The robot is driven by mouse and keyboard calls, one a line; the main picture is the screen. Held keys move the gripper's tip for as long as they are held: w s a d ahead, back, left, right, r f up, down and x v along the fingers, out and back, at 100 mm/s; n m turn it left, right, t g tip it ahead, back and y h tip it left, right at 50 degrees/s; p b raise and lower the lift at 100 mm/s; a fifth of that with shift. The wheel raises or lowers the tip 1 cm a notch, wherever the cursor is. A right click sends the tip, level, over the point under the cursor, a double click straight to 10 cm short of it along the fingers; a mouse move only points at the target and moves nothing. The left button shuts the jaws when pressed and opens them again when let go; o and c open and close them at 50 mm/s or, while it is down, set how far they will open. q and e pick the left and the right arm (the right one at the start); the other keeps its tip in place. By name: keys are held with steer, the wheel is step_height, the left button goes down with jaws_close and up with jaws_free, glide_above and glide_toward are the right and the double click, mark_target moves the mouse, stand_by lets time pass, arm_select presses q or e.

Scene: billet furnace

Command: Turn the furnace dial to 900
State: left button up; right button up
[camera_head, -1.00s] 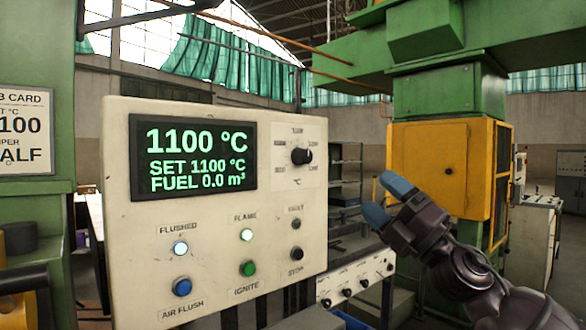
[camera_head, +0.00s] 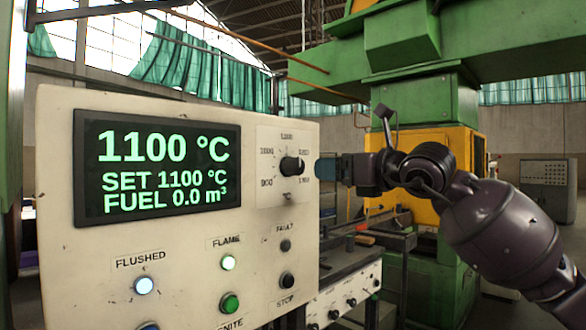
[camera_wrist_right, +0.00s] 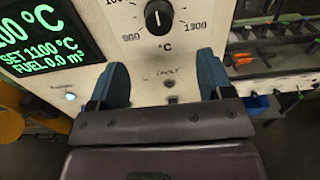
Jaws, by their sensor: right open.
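The furnace dial (camera_head: 291,166) is a black knob on a pale scale plate, right of the display on the cream control panel (camera_head: 60,240). The display (camera_head: 157,166) reads 1100 °C, SET 1100 °C and FUEL 0.0 m³. My right gripper (camera_head: 326,168) is just right of the dial in the head view, its blue fingers pointing at the panel. In the right wrist view the dial (camera_wrist_right: 158,17) is beyond the open, empty fingers (camera_wrist_right: 161,80), roughly centred between them, and apart from them. The scale there shows 900 at left and 1300 at right. My left gripper is not in view.
Below the dial are lit flushed (camera_head: 143,285) and flame (camera_head: 228,262) lamps, a green ignite button (camera_head: 229,303), a fault lamp (camera_head: 286,245) and a stop button (camera_head: 287,281). A bench with knobs (camera_head: 345,300) stands right of the panel. A green and yellow press stands behind.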

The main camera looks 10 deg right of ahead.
mark_target(300, 168)
steer(key=x, duration=1.1)
steer(key=shift+s, duration=0.1)
steer(key=c, duration=0.9)
